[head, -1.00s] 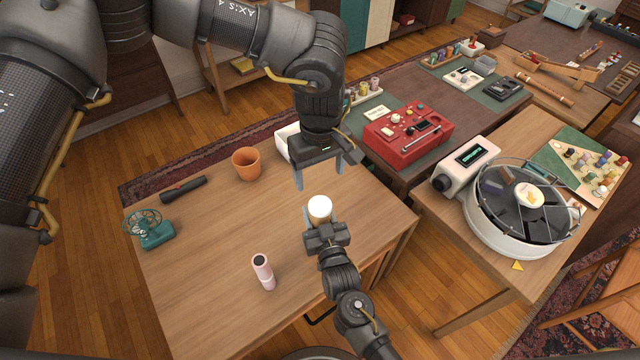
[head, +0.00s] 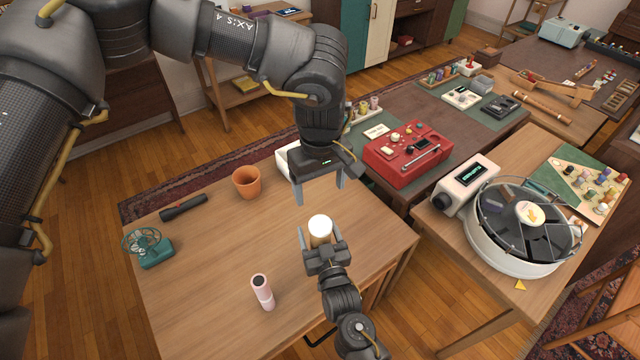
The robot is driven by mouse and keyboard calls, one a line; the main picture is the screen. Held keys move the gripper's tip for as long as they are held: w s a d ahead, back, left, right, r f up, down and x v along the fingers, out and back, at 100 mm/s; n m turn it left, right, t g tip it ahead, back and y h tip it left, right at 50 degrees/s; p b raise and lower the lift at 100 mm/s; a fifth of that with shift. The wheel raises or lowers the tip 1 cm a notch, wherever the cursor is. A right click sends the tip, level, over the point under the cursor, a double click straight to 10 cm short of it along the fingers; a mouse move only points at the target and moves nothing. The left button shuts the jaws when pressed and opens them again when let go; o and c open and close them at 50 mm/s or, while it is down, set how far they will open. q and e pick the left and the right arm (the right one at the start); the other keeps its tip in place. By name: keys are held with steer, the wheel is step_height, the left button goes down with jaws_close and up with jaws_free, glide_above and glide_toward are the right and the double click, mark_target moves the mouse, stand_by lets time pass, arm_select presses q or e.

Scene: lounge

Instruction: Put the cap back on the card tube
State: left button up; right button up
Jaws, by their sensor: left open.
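The card tube (head: 319,241) is a tan cylinder standing roughly upright near the table's right front. A round white top (head: 320,226), which looks like the cap, covers its upper end; how far down it sits cannot be told. My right gripper (head: 320,236) comes from the front, with its fingers on both sides of the tube, seemingly shut on it. The tube's lower end is hidden. My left gripper (head: 320,195) is open and empty, pointing down just behind and above the white top.
A white container (head: 286,162) is partly hidden behind my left gripper. The table's middle left is clear.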

steer(key=b+v, duration=0.1)
steer(key=v, duration=0.9)
steer(key=shift+s+b, duration=0.4)
steer(key=shift+d, duration=0.1)
